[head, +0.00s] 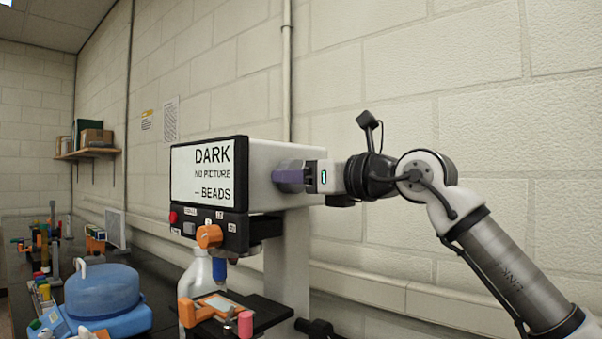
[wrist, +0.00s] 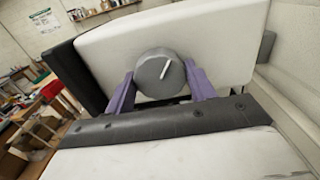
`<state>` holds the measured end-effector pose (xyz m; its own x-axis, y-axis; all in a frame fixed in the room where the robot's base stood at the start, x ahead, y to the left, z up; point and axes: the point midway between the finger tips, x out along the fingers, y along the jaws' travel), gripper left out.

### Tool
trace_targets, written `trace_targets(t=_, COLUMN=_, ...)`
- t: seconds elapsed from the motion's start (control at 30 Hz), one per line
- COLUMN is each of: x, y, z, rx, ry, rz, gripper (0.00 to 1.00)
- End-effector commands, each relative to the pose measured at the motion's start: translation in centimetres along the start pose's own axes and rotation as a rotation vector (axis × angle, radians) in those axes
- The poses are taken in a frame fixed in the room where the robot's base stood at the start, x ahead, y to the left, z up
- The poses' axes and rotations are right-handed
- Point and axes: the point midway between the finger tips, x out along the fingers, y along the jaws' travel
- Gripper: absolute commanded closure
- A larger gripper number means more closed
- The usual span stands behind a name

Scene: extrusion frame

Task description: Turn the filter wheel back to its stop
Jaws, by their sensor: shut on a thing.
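The filter wheel (wrist: 160,75) is a round dark grey knob on the side of the white instrument housing (wrist: 180,35). A white mark on its face slants up and to the right in the wrist view. My gripper (wrist: 161,82) has its two purple fingers on either side of the knob and is shut on it. In the head view my gripper (head: 291,175) reaches the right side of the housing, and its finger mostly hides the wheel. The screen (head: 205,173) on the instrument reads "DARK", "NO PICTURE", "– BEADS".
Below the screen are a red button (head: 173,217) and an orange knob (head: 209,236). A stage (head: 250,310) with a pink cylinder (head: 245,324) stands below. A blue container (head: 103,292) and a white bottle (head: 193,285) sit left. A pale wall is close behind my arm.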

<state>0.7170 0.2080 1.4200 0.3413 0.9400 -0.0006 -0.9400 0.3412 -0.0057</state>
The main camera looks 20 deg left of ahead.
Motion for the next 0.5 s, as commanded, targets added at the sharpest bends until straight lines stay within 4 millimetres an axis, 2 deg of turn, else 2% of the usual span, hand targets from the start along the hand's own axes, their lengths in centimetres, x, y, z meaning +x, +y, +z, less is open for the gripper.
trace_targets(t=0.5, x=-0.01, y=0.01, z=0.09, rx=-0.432, ry=-0.001, rz=0.0, gripper=0.68)
